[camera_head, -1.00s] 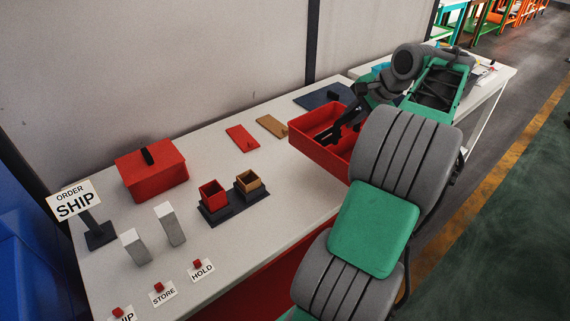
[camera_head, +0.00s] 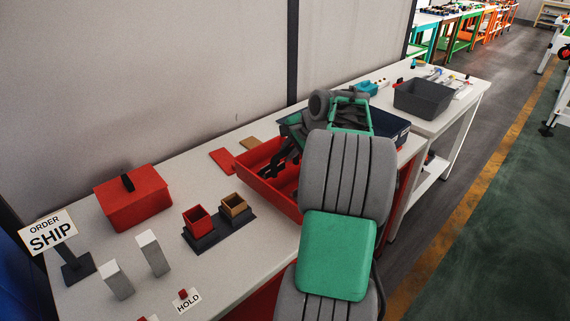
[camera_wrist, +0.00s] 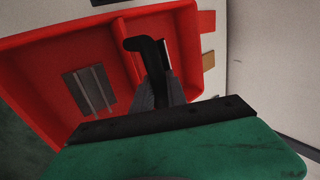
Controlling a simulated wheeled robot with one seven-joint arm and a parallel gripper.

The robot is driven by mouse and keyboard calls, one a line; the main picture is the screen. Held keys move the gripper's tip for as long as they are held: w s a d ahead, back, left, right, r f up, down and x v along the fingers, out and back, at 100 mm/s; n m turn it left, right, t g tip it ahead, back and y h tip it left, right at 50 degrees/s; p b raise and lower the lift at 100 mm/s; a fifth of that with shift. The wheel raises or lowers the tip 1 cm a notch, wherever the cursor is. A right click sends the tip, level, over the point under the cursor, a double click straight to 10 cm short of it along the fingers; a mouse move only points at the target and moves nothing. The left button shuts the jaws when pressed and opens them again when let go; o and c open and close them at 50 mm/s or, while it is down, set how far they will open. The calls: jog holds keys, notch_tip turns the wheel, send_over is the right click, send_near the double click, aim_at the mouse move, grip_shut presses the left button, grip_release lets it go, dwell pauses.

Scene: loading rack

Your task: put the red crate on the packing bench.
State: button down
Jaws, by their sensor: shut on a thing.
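The red crate (camera_head: 264,190) is an open red bin, seen over the long near bench (camera_head: 225,268). It also fills the left of the wrist view (camera_wrist: 40,62), with a grey ribbed patch on its inside. My gripper (camera_wrist: 158,85) is shut on the crate at a dark hooked part by its wall. In the head view my gripper (camera_head: 287,165) reaches down into the crate's right side. My arm hides the crate's right end. I cannot tell whether the crate's underside touches the bench.
A lidded red box (camera_head: 133,202), red and tan cups on a dark base (camera_head: 212,238), two grey blocks and an ORDER SHIP sign (camera_head: 48,233) occupy the bench's left. Flat red (camera_head: 222,160) and tan plates lie behind the crate. A second bench right holds a grey bin (camera_head: 422,98).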

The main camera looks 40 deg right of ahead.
aim_at(289, 167)
jog(key=shift+w+a+f, duration=0.2)
jog(key=shift+w+f, duration=0.15)
notch_tip(289, 167, down, 3)
jog(key=shift+w+f+p, duration=0.1)
jog(key=shift+f+p, duration=0.1)
jog(key=shift+p, duration=0.1)
jog(key=c, duration=1.3)
grip_release()
jog(key=shift+a+f, duration=0.1)
